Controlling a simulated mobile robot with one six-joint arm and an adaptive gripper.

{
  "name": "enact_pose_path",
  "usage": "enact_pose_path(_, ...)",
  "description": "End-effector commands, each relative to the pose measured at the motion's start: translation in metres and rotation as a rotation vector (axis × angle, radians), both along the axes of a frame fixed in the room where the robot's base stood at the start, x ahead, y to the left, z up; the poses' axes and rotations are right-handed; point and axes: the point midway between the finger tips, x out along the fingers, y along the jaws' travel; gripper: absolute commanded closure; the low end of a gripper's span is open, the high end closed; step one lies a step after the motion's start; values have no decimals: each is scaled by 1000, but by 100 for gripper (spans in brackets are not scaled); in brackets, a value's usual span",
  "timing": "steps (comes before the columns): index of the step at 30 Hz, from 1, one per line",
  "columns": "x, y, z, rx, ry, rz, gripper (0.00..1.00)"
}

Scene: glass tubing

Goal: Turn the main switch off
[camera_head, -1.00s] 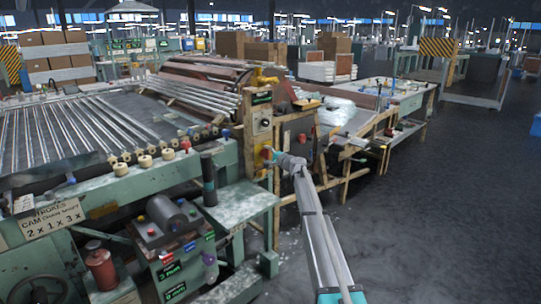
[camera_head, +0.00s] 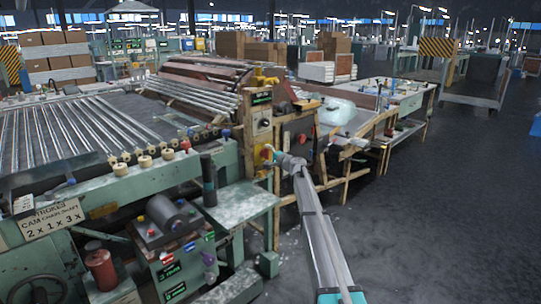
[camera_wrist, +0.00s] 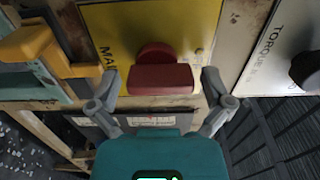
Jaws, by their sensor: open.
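The main switch (camera_wrist: 160,79) is a red knob with a wide bar handle. It sits on a yellow plate (camera_wrist: 195,22) whose partly hidden lettering begins "MA". The bar lies about level in the wrist view. My gripper (camera_wrist: 162,77) is open, with one grey finger near each end of the bar. I cannot tell whether the fingers touch it. In the head view my gripper (camera_head: 271,154) is at the wooden-framed control panel (camera_head: 262,105), and it largely hides the switch there.
A yellow and teal part (camera_wrist: 40,45) stands close on the left in the wrist view. A white "TORQUE" plate with a dark knob (camera_wrist: 308,69) is on the right. A green machine (camera_head: 110,195) fills the left of the head view. Open floor (camera_head: 450,220) lies right.

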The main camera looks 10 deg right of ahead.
Motion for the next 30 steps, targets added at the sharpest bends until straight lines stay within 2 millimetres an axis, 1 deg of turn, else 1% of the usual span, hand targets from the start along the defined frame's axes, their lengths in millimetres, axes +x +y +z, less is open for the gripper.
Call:
enact_pose_path(5,-2,-1,0,0,0,1,0)
enact_pose_path(11,-12,-7,0,0,0,0,0)
enact_pose_path(17,-33,-22,0,-1,1,-1,0)
enact_pose_path(27,-76,-55,0,-1,1,-1,0)
enact_pose_path(30,-85,-61,0,-1,1,-1,0)
